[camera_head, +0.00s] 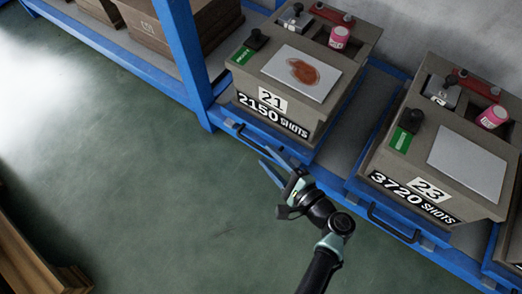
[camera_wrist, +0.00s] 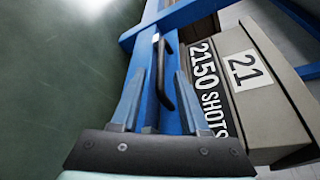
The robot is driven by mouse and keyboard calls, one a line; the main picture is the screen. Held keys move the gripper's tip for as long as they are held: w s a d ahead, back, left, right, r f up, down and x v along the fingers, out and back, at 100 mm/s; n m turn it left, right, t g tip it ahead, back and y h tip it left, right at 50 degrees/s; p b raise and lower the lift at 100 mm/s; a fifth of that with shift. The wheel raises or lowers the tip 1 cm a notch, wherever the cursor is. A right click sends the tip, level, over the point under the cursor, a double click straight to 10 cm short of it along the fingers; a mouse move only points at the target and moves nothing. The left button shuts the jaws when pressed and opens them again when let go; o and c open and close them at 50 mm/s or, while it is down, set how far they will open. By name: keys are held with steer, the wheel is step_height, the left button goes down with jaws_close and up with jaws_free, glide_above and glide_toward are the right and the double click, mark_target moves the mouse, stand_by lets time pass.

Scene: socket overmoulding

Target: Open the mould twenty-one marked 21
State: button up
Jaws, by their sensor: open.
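Mould 21 (camera_head: 318,119) is a grey-beige block with a white "21" label and a "2150 SHOTS" strip. It sits on a blue drawer tray with a black bar handle (camera_head: 246,133) along its front. A white plate with a reddish-brown stain (camera_head: 303,72) lies on its top. In the wrist view the "21" label (camera_wrist: 243,70) shows sideways, and the handle (camera_wrist: 163,75) lies between and beyond the finger tips. My gripper (camera_head: 265,166) is open just in front of the tray; its fingers (camera_wrist: 160,75) frame the handle. Whether they touch it I cannot tell.
Mould 23 (camera_head: 452,210), marked "3720 SHOTS", stands to the right on its own blue tray with a black handle (camera_head: 394,224). A blue rack post (camera_head: 188,55) and cardboard boxes (camera_head: 160,25) are at upper left.

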mark_target(261, 147)
steer(key=shift+b+x, duration=0.9)
steer(key=shift+x, duration=1.3)
steer(key=shift+c, duration=0.2)
steer(key=shift+d, duration=0.1)
jaws_close()
